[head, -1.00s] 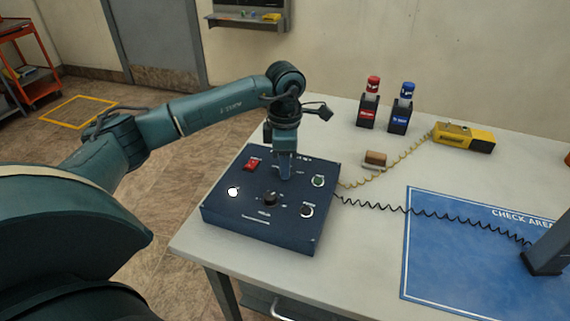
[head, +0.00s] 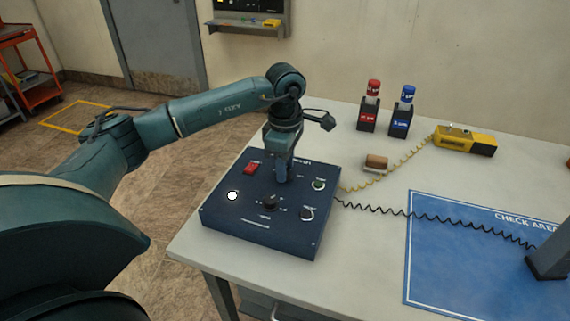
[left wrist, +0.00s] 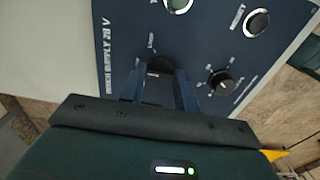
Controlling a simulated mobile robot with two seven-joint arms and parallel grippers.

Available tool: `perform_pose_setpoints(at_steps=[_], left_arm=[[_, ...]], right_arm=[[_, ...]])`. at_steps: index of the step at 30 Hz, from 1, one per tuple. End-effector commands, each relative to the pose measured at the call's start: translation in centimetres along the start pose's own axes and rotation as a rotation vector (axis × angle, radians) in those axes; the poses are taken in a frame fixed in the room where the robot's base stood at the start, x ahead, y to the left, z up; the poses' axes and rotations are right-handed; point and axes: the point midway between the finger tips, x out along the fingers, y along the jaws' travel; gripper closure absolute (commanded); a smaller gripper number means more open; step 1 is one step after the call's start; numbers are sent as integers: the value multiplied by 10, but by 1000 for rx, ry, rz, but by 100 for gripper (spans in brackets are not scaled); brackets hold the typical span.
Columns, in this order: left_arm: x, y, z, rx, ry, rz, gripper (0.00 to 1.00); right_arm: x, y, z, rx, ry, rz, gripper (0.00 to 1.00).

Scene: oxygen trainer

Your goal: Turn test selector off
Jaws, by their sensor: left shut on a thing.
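A dark blue control box (head: 225,217) sits on the near left of the table. My left gripper (head: 282,180) points down onto its top, near the far edge. In the left wrist view its two fingers (left wrist: 160,88) are shut on a dark round knob (left wrist: 160,66), which the gripper mostly hides in the head view. A second black knob (head: 269,202) stands nearer the front and is free; it also shows in the left wrist view (left wrist: 222,82). The small labels are too blurred to tell which knob is the test selector. My right gripper is not in view.
The box also carries a red switch (head: 250,168), a white lamp (head: 232,196), and two round ringed controls on the right (head: 318,184). A coiled black cord (head: 430,212) runs right across the blue mat (head: 470,270). Red and blue-capped bottles stand behind.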

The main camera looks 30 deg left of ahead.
Motion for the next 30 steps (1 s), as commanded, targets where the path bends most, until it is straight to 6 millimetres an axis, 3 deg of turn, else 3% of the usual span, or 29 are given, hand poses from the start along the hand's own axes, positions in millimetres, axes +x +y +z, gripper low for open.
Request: perform_pose_setpoints(at_steps=[4, 5, 12, 22, 26, 30], left_arm=[[-1, 0, 1, 0, -3, 2, 92], [-1, 0, 1, 0, -3, 2, 67], [-1, 0, 0, -1, -2, 1, 47], [-6, 1, 0, -1, -1, 2, 47], [-26, 1, 0, -1, -2, 4, 47], [-58, 1, 0, -1, -3, 6, 47]], right_arm=[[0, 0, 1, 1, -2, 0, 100], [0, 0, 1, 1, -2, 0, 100], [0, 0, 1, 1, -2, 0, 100], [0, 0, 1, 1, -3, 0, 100], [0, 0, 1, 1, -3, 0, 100], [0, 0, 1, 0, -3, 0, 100]])
